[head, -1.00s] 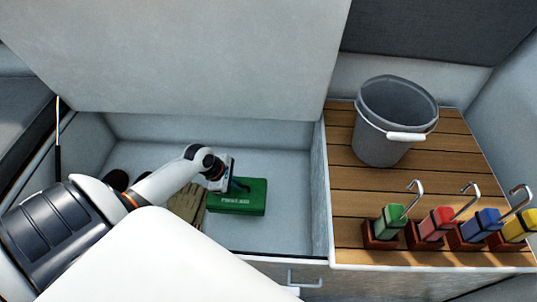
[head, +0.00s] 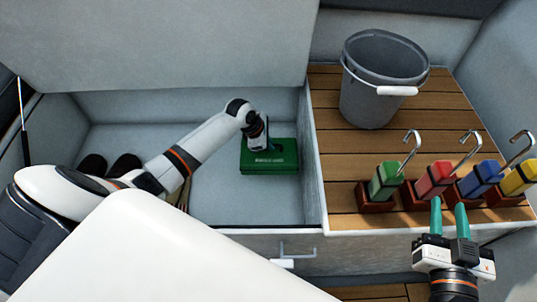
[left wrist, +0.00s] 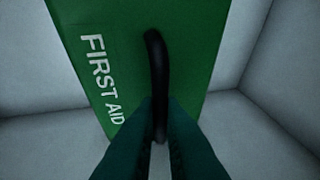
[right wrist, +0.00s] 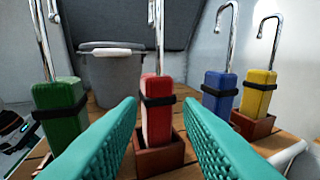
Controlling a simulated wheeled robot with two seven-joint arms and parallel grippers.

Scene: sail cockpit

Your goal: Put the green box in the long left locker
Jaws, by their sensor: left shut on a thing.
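The green box (head: 269,160) is a first aid box with white lettering and a black handle. It is inside the long left locker (head: 230,206), toward its right end, and I cannot tell whether it touches the floor. My left gripper (left wrist: 160,130) is shut on the box's black handle (left wrist: 157,75); the box fills much of the left wrist view (left wrist: 140,40). In the head view my left wrist hides part of the box's back. My right gripper (head: 449,205) is open and empty, in front of the red-handled item (right wrist: 157,105) in the right wrist view.
The locker lid (head: 170,45) stands open behind. Dark shoes (head: 108,165) lie at the locker's left, with gloves mostly hidden by my arm. A grey bucket (head: 375,95) and several coloured hooked blocks (head: 385,182) stand on the slatted wooden seat at right.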

